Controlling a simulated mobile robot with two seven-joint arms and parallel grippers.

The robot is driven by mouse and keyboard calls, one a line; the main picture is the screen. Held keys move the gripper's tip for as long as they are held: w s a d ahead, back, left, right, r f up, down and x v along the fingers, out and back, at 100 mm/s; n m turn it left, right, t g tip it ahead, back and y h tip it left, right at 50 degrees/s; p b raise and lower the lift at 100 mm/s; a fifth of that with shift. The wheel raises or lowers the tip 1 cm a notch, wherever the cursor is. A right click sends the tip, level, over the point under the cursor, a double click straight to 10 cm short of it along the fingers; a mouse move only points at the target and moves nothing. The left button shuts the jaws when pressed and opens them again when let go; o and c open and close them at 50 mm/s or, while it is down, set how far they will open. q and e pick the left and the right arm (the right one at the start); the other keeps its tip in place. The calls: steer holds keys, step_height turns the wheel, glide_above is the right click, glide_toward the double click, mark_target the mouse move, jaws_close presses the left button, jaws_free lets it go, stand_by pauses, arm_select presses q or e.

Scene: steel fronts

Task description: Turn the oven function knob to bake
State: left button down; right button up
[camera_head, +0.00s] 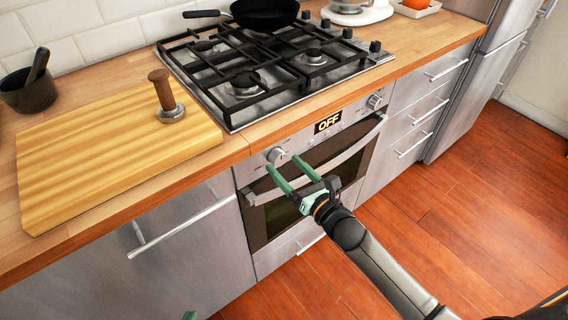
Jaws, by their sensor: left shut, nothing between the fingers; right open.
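The oven's steel control panel has one round knob (277,156) at its left end and another knob (375,101) at its right end. The display (328,122) between them reads OFF. I cannot tell from the labels which knob sets the function. My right gripper (283,164) is open, its two green fingers reaching up to the left knob, one tip below left of it and one to its right. Whether they touch it is unclear. Only a green tip of my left gripper (190,315) shows at the bottom edge; it is shut and empty.
The oven door handle (318,168) runs just below the panel, close to my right gripper. The wooden counter (240,150) overhangs above. A drawer handle (180,228) juts out at left. A gas hob (270,70) with a black pan (264,14) and a cutting board (110,150) are on top.

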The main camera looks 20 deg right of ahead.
steer(key=shift+x, duration=0.85)
jaws_close()
